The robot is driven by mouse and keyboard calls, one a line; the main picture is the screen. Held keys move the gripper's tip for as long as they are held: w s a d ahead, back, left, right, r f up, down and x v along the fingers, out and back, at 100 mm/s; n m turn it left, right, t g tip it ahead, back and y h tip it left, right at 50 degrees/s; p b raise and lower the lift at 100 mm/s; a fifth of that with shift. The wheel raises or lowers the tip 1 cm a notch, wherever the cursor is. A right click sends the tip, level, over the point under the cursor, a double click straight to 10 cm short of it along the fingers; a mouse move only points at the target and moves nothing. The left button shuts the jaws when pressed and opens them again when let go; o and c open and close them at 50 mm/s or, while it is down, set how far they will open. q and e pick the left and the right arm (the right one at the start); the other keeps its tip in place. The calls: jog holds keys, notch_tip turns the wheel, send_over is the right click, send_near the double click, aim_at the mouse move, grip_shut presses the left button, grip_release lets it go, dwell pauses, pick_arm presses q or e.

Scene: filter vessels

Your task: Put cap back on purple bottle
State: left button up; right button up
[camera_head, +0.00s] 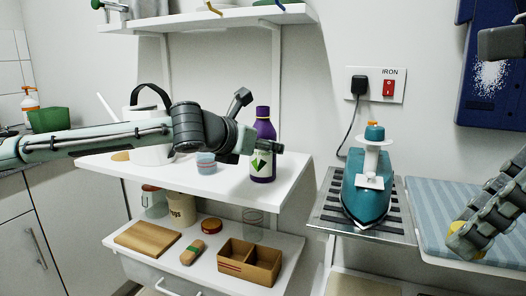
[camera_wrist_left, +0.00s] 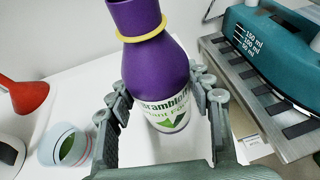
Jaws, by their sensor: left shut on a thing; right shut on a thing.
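The purple bottle (camera_head: 263,168) is upright at the right end of the white shelf top, with a white and green label. It also fills the middle of the left wrist view (camera_wrist_left: 155,70), where a yellow ring circles its neck and its mouth is out of frame. My left gripper (camera_head: 262,147) is shut on the bottle's body, with fingers on both sides of it (camera_wrist_left: 160,100). My right gripper (camera_head: 466,236) is at the lower right, apart from the bottle, shut on a small yellow thing (camera_head: 457,229), which looks like the cap. The fingers partly hide it.
A teal iron (camera_head: 367,190) stands on a metal rack (camera_head: 333,214) between the bottle and my right gripper. A small cup (camera_head: 206,164) and a white watering can (camera_head: 150,150) stand left of the bottle. A striped ironing board (camera_head: 436,200) lies at the right.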

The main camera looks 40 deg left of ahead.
aim_at(259, 124)
pick_arm(q)
jog(key=shift+r, duration=0.2)
jog(key=shift+r+p, duration=0.3)
jog(key=shift+r, duration=0.45)
pick_arm(e)
jog(key=shift+r, duration=0.3)
pick_arm(q)
notch_tip(259, 124, up, 3)
jog(key=shift+f+p, duration=0.1)
jog(key=shift+p, duration=0.25)
pick_arm(e)
jog(key=shift+r, duration=0.35)
jog(key=shift+r+p, duration=0.75)
pick_arm(q)
jog(key=s+a+r, duration=0.6)
jog(key=s+a, duration=0.1)
jog(key=a, duration=0.2)
jog(key=shift+a+r, duration=0.15)
jog(key=o, duration=0.8)
grip_shut()
